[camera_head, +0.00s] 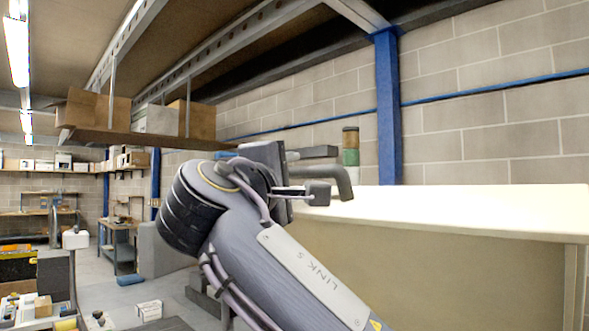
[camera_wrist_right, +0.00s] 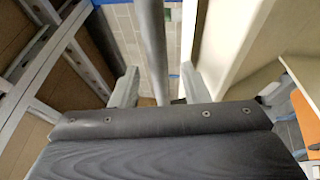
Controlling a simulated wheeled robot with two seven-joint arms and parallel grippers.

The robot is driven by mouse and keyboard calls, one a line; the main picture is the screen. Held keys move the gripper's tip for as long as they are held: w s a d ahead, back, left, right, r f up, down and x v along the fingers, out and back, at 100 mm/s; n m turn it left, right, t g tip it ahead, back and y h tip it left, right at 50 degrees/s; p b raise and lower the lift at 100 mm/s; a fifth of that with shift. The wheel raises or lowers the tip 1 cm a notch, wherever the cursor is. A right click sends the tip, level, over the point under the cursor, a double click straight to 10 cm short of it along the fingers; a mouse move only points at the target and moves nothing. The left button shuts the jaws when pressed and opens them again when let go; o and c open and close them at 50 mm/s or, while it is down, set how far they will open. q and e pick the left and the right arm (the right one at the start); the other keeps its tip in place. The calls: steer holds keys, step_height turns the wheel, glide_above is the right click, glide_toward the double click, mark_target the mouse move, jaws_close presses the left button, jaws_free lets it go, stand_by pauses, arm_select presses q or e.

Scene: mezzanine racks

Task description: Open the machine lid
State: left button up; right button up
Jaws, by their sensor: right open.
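The machine is a large beige box (camera_head: 430,275) at the right of the head view, with a pale cream lid (camera_head: 470,212) on top that looks shut. A dark grey bent bar (camera_head: 342,180), which looks like the lid's handle, shows at the lid's left end. My right gripper (camera_head: 303,191) is at this bar, partly hiding it. In the right wrist view the grey bar (camera_wrist_right: 152,40) runs between the two spread fingers of my gripper (camera_wrist_right: 158,78). I cannot tell whether either finger touches it. My left gripper is out of view.
A blue post (camera_head: 388,110) stands behind the machine against the block wall. A shelf with cardboard boxes (camera_head: 98,107) hangs overhead at the left. A green and amber stack light (camera_head: 350,146) rises behind the bar. Open floor and workbenches (camera_head: 118,238) lie further left.

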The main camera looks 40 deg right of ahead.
steer(key=shift+x, duration=0.8)
